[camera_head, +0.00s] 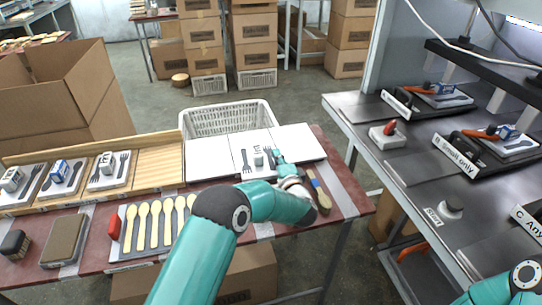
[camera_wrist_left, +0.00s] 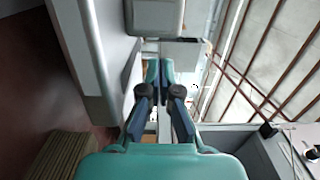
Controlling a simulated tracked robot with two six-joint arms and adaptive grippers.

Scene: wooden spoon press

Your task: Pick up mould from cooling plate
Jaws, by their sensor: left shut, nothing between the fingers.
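A white mould (camera_head: 247,170) with a dark fork shape and a small pale handle block (camera_head: 258,157) lies on the middle of a row of white plates on the table. Bare white plates lie to its left (camera_head: 208,160) and right (camera_head: 303,145); which one is the cooling plate I cannot tell. My left gripper (camera_head: 278,156) is at the mould's right side and hides part of it. In the left wrist view the gripper's fingers (camera_wrist_left: 160,78) are together and empty, with a pale block (camera_wrist_left: 155,18) beyond them. My right gripper is out of view.
A wooden tray (camera_head: 158,165) with several moulds stands at the left. Wooden spoons (camera_head: 155,224), a brush (camera_head: 319,192) and a sponge-like block (camera_head: 64,240) lie at the front. A white basket (camera_head: 228,120) stands behind. A grey bench (camera_head: 400,170) with presses is at the right.

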